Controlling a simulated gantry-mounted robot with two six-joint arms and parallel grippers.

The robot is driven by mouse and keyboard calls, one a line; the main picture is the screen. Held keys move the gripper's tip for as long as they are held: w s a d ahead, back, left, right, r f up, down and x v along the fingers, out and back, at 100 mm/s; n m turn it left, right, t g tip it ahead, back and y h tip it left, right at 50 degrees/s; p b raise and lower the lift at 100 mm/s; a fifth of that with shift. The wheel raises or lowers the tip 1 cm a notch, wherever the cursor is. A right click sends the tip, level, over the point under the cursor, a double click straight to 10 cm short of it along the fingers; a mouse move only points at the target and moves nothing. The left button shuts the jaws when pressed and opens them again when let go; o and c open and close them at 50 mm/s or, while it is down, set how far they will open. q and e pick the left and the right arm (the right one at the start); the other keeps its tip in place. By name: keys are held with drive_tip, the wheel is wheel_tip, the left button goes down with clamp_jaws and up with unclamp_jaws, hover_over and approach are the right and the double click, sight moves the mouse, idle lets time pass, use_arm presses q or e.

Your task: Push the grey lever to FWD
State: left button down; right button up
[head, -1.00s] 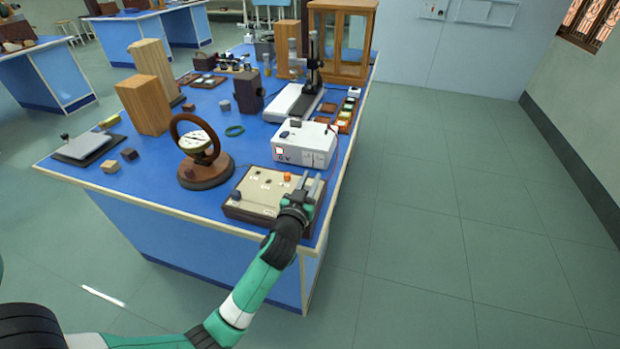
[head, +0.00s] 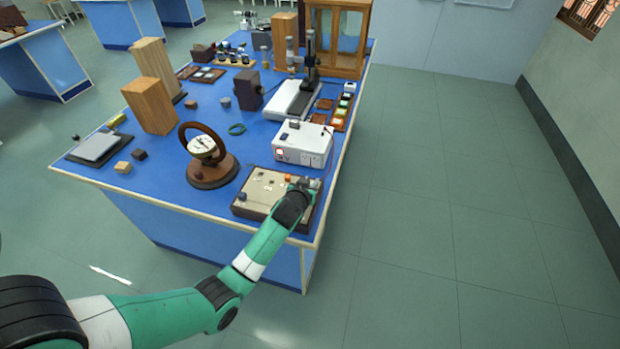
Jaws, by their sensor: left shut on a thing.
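The control box (head: 262,187) is a low dark box with a cream top panel at the front right corner of the blue bench. Small labels, a dark blue knob (head: 242,197) and an orange knob (head: 288,178) show on it. My left gripper (head: 306,183) is at the back right part of the panel, right beside the orange knob. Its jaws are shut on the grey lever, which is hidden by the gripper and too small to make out. I cannot read the FWD marking or the lever's position. My right gripper is not in view.
A white power unit (head: 302,145) stands just behind the control box. A round dial instrument with a brown ring (head: 203,146) stands to its left. Wooden blocks (head: 151,105) are farther left. The floor right of the bench (head: 440,200) is clear.

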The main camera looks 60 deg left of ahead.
use_arm(q)
drive_tip(key=shift+f, duration=0.1)
drive_tip(key=c, duration=0.7)
unclamp_jaws()
drive_tip(key=p+v, duration=0.5)
drive_tip(key=v, duration=0.6)
drive_tip(key=shift+r+p, duration=0.3)
drive_tip(key=shift+p, duration=0.1)
drive_tip(key=shift+s+d, duration=0.15)
drive_tip(key=shift+s, duration=0.05)
drive_tip(key=shift+w, duration=0.1)
